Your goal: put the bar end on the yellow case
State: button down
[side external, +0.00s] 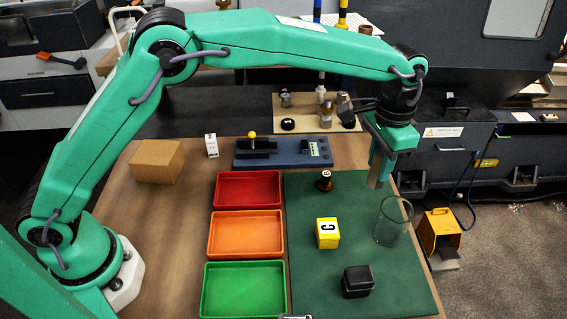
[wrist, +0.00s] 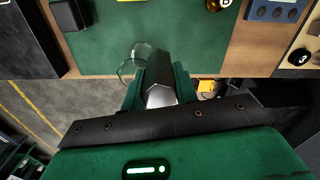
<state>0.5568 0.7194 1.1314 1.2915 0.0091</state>
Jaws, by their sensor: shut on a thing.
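My gripper (side external: 381,165) is raised over the far right part of the green mat, behind the glass. It is shut on the bar end (side external: 376,178), a grey metal piece pointing down between the fingers. In the wrist view the gripper (wrist: 161,95) has the bar end (wrist: 160,95) between its two fingers, with a bright face and a dark upper side; the fingers hide part of it. The yellow case (side external: 327,233), a small yellow block with a white label marked C, stands mid-mat, left of and nearer than my gripper. Only its edge shows at the wrist view's top.
A clear glass (side external: 393,221) stands on the green mat (side external: 300,290) just in front of my gripper. A black box (side external: 357,281) and a dark round piece (side external: 325,181) stand near the yellow case. Red, orange and green trays (side external: 245,262) lie left. The yellow case's top is clear.

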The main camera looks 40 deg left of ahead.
jog(key=s+r+n, duration=0.1)
jog(key=s, duration=0.9)
jog(key=s+d+r+n, duration=0.1)
jog(key=s+r, duration=0.1)
jog(key=s, duration=0.8)
jog(key=shift+s+d+r, duration=0.15)
jog(key=shift+s+r, duration=0.15)
jog(key=shift+s, duration=0.05)
send_over(328, 227)
notch_tip(328, 227, down, 7)
jog(key=shift+f, duration=2)
jog(key=shift+f, duration=0.1)
jog(key=c, duration=1.1)
grip_release()
jog(key=shift+f, duration=0.1)
